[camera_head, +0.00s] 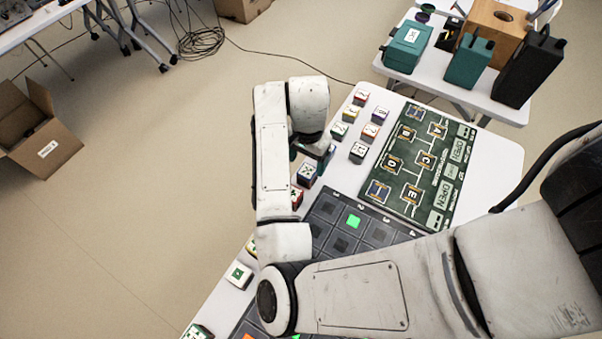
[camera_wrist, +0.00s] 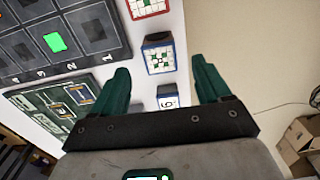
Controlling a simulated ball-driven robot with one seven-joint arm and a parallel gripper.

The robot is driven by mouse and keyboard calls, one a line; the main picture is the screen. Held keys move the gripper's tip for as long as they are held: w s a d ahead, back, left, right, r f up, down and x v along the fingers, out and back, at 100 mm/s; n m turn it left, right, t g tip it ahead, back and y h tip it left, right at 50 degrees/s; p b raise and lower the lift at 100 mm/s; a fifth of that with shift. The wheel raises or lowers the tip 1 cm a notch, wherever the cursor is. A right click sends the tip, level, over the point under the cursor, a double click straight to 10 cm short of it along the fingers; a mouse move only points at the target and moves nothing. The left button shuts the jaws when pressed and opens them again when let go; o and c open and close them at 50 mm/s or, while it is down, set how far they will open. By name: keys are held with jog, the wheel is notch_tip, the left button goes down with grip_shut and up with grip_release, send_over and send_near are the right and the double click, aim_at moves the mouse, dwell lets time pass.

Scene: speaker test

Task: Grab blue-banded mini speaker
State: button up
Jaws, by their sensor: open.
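A white cube with a blue band and a dark dotted pattern on its face, the blue-banded mini speaker (camera_wrist: 158,56), sits on the white table in the wrist view, in line with the gap between my fingers. I cannot tell the height left between fingertips and cube. In the head view, my arm hides most of the gripper.
A red-banded cube (camera_wrist: 150,7) and a blue-edged cube marked 6 (camera_wrist: 167,97) stand close on either side. The dark grid pad (camera_head: 325,208) and green board (camera_head: 420,165) lie beside the row. Several lettered cubes stand farther back. Floor lies beyond the table edge.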

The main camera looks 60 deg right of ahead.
aim_at(307, 171)
jog(key=shift+d+f+p, duration=0.1)
jog(key=shift+f+p, duration=0.25)
jog(key=shift+f, duration=3.5)
jog(key=c, duration=1.1)
jog(key=shift+r, duration=0.1)
